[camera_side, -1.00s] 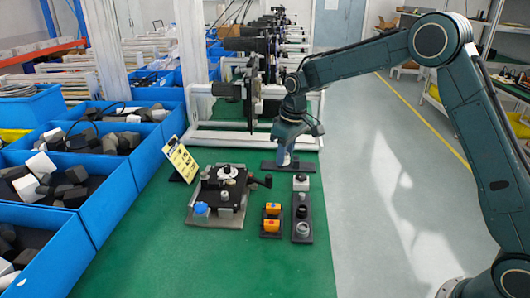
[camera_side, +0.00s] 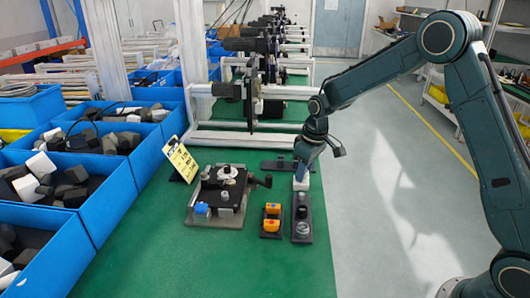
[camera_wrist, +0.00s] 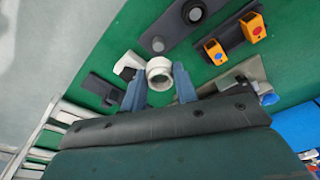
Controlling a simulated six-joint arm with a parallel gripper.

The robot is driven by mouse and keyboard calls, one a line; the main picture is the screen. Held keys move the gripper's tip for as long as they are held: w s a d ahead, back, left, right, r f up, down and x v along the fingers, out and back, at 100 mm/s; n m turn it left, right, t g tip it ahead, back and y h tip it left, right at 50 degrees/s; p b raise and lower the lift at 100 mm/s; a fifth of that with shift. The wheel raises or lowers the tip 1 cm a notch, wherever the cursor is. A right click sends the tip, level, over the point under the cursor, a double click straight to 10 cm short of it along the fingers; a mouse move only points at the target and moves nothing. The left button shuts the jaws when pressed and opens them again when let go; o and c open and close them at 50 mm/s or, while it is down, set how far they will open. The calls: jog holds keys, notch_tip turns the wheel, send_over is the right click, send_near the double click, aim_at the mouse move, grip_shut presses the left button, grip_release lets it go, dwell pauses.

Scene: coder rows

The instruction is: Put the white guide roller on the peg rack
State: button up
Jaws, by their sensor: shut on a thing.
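My gripper (camera_wrist: 160,92) is shut on the white guide roller (camera_wrist: 160,70), a short hollow white cylinder between its two blue-grey fingers in the wrist view. In the side view my gripper (camera_side: 300,184) points down near the far end of a long dark board (camera_side: 303,238). This board, which appears to be the peg rack, bears round dark and grey parts and also shows in the wrist view (camera_wrist: 175,30). I cannot tell whether the roller touches it. A white angular piece (camera_wrist: 127,66) lies beside the left finger in the wrist view.
A dark flat plate (camera_side: 275,166) lies behind the board. Two orange blocks (camera_side: 272,209) stand on a small board to the left. A fixture (camera_side: 222,190) with a crank and a yellow sign (camera_side: 181,160) stand farther left. The green surface in front is clear.

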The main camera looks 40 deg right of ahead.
aim_at(302, 194)
jog(key=shift+f, duration=0.15)
jog(key=shift+f, duration=1.75)
jog(key=shift+f, duration=0.15)
jog(key=shift+f, duration=0.7)
jog(key=shift+f, duration=0.95)
dwell(1.1)
jog(key=o, duration=1.2)
jog(key=shift+c, duration=0.2)
jog(key=shift+r, duration=0.15)
notch_tip(302, 194, up, 13)
jog(key=s, duration=0.2)
jog(key=shift+d+r, duration=0.2)
jog(key=shift+d, duration=0.05)
